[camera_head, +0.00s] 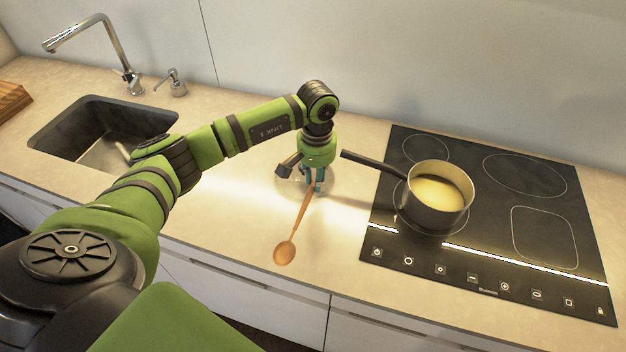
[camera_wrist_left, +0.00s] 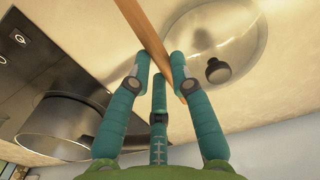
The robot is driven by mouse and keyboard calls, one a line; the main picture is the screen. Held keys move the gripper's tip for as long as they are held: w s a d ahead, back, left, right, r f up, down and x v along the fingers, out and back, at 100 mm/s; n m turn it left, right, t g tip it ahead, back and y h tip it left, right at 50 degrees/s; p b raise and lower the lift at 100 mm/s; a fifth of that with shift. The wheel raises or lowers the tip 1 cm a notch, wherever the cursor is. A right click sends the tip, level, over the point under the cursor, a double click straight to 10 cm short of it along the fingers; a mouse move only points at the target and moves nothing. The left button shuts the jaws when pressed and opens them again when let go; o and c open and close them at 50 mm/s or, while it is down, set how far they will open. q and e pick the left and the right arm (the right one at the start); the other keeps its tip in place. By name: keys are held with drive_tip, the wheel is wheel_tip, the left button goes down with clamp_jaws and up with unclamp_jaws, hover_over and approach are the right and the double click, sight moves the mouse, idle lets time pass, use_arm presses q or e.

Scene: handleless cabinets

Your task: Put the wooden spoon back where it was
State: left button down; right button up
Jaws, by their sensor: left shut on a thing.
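The wooden spoon (camera_head: 285,252) is over the beige counter left of the cooktop, its bowl toward the front edge. My left gripper (camera_head: 313,187) is shut on its handle near the upper end. In the left wrist view, the blue-green fingers (camera_wrist_left: 160,66) close around the handle (camera_wrist_left: 144,28), and the bowl is out of that view. I cannot tell whether the spoon touches the counter. My right gripper is in neither view.
A pot (camera_head: 438,212) of yellow liquid stands on the black cooktop (camera_head: 480,262), its handle pointing toward my gripper. A glass lid with a black knob (camera_wrist_left: 218,70) lies on the counter close to the gripper. A sink (camera_head: 70,122) is at the left.

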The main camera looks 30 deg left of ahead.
use_arm(q)
wheel_tip(320, 180, down, 3)
drive_tip(key=shift+s+a+f+p, duration=0.1)
drive_tip(key=shift+a+p, duration=0.05)
drive_tip(key=shift+p, duration=0.55)
drive_tip(key=shift+f, duration=0.3)
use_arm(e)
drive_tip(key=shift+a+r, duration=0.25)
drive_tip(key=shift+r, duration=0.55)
use_arm(q)
drive_tip(key=shift+f, duration=0.1)
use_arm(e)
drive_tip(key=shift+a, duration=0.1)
